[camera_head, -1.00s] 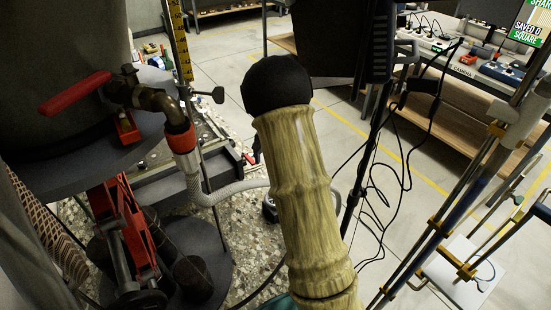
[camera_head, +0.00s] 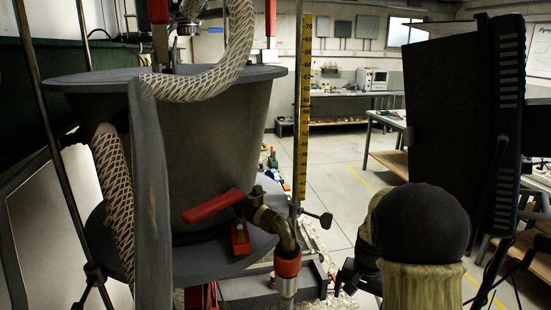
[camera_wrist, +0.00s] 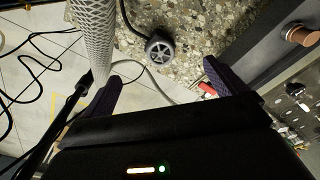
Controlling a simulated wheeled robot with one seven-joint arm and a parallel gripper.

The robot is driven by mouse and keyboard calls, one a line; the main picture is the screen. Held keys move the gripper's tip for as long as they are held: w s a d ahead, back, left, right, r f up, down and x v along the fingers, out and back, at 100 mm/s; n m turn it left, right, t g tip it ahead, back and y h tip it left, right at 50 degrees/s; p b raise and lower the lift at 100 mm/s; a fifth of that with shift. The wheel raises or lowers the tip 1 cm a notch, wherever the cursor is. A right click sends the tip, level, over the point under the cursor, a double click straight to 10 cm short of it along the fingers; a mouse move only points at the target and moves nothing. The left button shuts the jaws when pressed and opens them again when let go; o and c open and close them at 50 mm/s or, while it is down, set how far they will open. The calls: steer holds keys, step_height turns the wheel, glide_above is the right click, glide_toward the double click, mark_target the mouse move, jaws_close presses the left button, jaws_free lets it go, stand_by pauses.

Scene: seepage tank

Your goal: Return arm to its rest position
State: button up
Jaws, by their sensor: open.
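My gripper (camera_wrist: 165,92) shows in the wrist view with its two dark purple fingers wide apart. Nothing is held between them; a thin pale hose and speckled gravel-like floor show beyond. In the head view my arm (camera_head: 423,225), a black dome on a tan ribbed link, stands at the lower right. A dark part of my arm shows just left of it, but the fingertips cannot be made out there.
The grey tank (camera_head: 205,135) with a red-handled valve (camera_head: 212,206) stands left of my arm. A yellow ruler (camera_head: 304,110) rises beside it. A black panel (camera_head: 455,110) stands at right. In the wrist view a white mesh hose (camera_wrist: 93,35) passes near the left finger.

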steer(key=s+a+r+n+t+p, duration=0.1)
steer(key=s+a+r+n, duration=0.1)
steer(key=s, duration=0.6)
steer(key=s+a+r+n, duration=0.2)
steer(key=s+a+n, duration=0.2)
steer(key=s, duration=0.4)
steer(key=shift+s+a+t+p, duration=0.2)
steer(key=shift+a+t+p, duration=0.2)
steer(key=shift+a, duration=0.3)
